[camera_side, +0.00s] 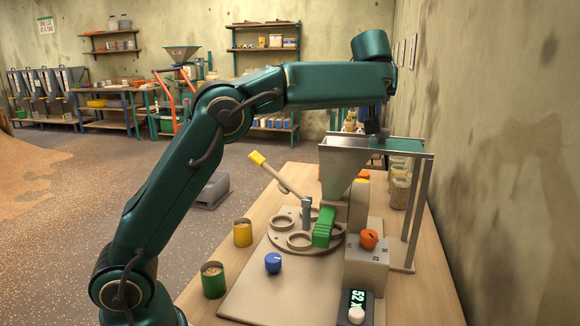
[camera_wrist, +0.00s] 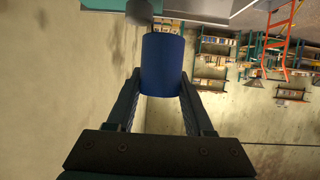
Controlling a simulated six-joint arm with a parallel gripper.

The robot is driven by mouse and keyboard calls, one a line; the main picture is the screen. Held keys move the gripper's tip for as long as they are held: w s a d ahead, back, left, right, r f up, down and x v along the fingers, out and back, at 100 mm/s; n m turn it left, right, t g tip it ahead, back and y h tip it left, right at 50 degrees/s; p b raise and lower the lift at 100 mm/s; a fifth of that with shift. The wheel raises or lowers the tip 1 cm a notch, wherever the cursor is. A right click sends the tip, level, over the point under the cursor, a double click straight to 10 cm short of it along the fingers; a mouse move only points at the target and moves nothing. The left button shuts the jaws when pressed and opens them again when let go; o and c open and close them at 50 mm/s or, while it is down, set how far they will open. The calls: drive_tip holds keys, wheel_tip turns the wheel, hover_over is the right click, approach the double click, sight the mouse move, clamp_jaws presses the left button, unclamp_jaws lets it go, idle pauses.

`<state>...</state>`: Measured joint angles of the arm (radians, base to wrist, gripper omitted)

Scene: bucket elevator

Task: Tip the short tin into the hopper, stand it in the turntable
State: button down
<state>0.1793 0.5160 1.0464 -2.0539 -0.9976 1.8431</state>
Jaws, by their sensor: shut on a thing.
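My gripper (camera_wrist: 161,82) is shut on a blue tin (camera_wrist: 162,62) in the wrist view, with one finger on each side of it. The wrist picture looks upside down, with the floor at the top, so my gripper appears turned over; I cannot see into the tin. In the side view my wrist is above the grey metal hopper (camera_side: 345,160), and the tin is not clear there. The round turntable (camera_side: 285,244) with ring-shaped holders stands below and left of the hopper. A green block (camera_side: 323,227) sits on its right part.
A yellow tin (camera_side: 243,233) and a green tin (camera_side: 213,281), both with contents, stand at the table's left edge. The hopper's metal frame (camera_side: 420,205) stands on the right.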

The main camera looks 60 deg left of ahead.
drive_tip(key=shift+a, duration=0.1)
idle(0.5)
drive_tip(key=s+a+f+n+g+y, duration=0.2)
drive_tip(key=s+a+n+g, duration=0.1)
drive_tip(key=s+a, duration=0.4)
drive_tip(key=s+a+f+n+g+y, duration=0.2)
drive_tip(key=s+a+f+n+g, duration=0.15)
drive_tip(key=a, duration=0.55)
drive_tip(key=shift+s+d+f+m+t+h, duration=0.2)
drive_tip(key=shift+d+f+m+t+h, duration=0.8)
drive_tip(key=shift+f, duration=2.65)
drive_tip(key=shift+s+d+f+m+t+h, duration=0.25)
drive_tip(key=shift+d+f+m+t, duration=0.9)
drive_tip(key=shift+d+f, duration=1.8)
drive_tip(key=shift+s+d+f+m+t+h, duration=0.2)
drive_tip(key=shift+d+f+m+t+h, duration=0.7)
drive_tip(key=shift+f, duration=3.5)
drive_tip(key=shift+a+f+y, duration=0.15)
drive_tip(key=shift+f+y, duration=0.1)
drive_tip(key=shift+f, duration=0.8)
drive_tip(key=shift+c, duration=1)
unclamp_jaws()
